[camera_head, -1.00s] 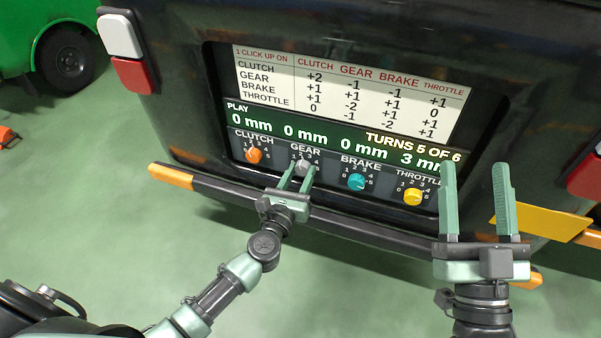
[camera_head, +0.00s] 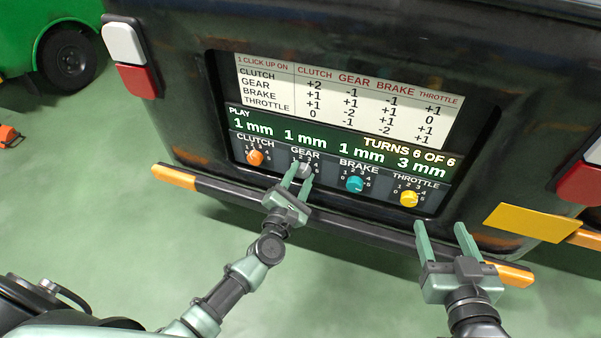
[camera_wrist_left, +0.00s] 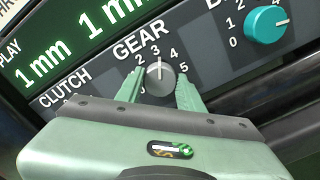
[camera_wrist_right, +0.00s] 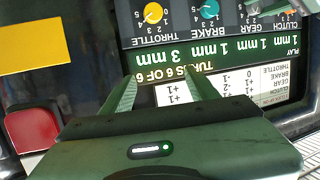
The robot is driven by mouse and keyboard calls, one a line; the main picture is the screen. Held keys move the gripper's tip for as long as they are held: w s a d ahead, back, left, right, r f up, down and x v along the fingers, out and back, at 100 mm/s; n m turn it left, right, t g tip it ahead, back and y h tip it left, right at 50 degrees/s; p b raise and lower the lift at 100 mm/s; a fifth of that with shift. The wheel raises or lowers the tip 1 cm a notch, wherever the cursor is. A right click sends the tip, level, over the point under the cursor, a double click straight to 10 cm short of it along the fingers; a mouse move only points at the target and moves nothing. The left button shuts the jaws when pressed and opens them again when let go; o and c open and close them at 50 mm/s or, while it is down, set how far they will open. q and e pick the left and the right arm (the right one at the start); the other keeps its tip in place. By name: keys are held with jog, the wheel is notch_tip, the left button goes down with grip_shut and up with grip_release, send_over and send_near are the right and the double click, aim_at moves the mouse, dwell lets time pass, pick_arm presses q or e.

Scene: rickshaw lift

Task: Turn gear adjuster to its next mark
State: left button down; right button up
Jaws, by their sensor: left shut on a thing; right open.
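The grey gear adjuster (camera_head: 305,170) is the second knob from the left on the dark rear panel. In the left wrist view its white pointer (camera_wrist_left: 160,68) points up, near the 3. My left gripper (camera_head: 298,174) is shut on this knob, one finger on each side of it. The display (camera_head: 340,145) reads 1 mm, 1 mm, 1 mm, 3 mm and "TURNS 6 OF 6". My right gripper (camera_head: 441,228) is open and empty, in front of the panel's lower right.
The orange clutch knob (camera_head: 255,157) is left of the gear knob. The teal brake knob (camera_head: 355,184) and yellow throttle knob (camera_head: 409,199) are to its right. A dark bumper bar (camera_head: 350,228) runs below. A white chart (camera_head: 345,98) is above.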

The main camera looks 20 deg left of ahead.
pick_arm(q)
jog(key=m+p, duration=0.2)
jog(key=m, duration=0.3)
jog(key=shift+m, duration=0.3)
jog(key=m+p, duration=0.2)
jog(key=m, duration=0.3)
jog(key=shift+f+m+p, duration=0.1)
jog(key=shift+m+p, duration=0.65)
jog(key=shift+m, duration=1.05)
pick_arm(e)
jog(key=s+d+f+g+h, duration=0.1)
jog(key=s+d+f+g, duration=0.2)
jog(key=s+f+g, duration=0.2)
jog(key=s+d+f+g+h, duration=0.2)
jog(key=s+f+g, duration=0.3)
jog(key=s, duration=0.6)
jog(key=shift+s+d+f+m+g, duration=0.3)
jog(key=shift+d+f+g, duration=0.1)
jog(key=shift+d+g, duration=0.2)
pick_arm(q)
jog(key=c, duration=0.9)
grip_release()
